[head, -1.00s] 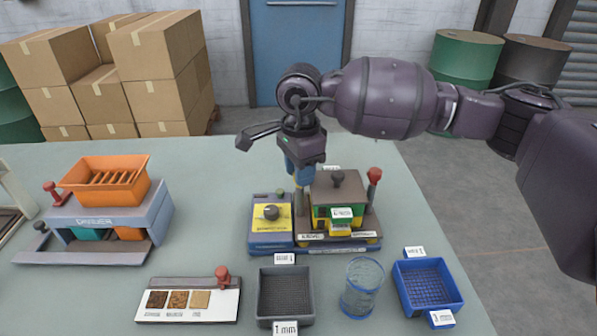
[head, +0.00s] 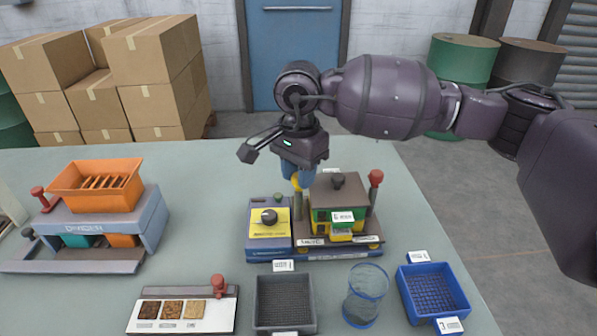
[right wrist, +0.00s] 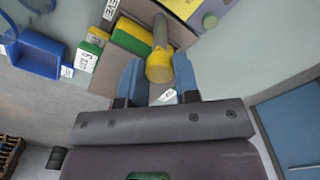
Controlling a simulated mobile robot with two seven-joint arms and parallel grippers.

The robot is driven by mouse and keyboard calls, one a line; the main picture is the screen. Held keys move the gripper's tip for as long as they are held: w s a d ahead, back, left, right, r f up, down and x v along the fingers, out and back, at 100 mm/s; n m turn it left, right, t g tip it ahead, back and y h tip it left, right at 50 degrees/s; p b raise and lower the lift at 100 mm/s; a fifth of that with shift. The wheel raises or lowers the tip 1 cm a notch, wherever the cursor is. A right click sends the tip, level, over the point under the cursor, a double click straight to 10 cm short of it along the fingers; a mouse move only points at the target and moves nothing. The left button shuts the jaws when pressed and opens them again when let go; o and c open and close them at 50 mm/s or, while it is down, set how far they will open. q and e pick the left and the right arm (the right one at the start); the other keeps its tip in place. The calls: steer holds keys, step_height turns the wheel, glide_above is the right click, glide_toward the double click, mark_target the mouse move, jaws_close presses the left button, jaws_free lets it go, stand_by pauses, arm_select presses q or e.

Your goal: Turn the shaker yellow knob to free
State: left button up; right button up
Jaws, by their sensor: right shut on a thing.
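The shaker (head: 345,239) stands on the table in the head view, with a colored sieve stack (head: 335,212) on its base. A yellow knob (head: 297,183) tops a grey post at its back left; the right wrist view shows it more clearly (right wrist: 160,68). My right gripper (head: 298,176) reaches down on the knob from above. Its blue fingers (right wrist: 161,82) sit on either side of the yellow knob and are shut on it. The fingers partly hide the knob in the head view. My left gripper is not in view.
A control box with a black dial (head: 269,216) adjoins the shaker; a red-knobbed post (head: 375,180) stands at its right. In front are a grey sieve tray (head: 285,305), a glass beaker (head: 366,296) and a blue sieve tray (head: 432,293). The orange-topped divider (head: 85,228) stands left.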

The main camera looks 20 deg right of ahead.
steer(key=o, duration=0.9)
steer(key=shift+r+p, duration=0.45)
steer(key=shift+r, duration=5)
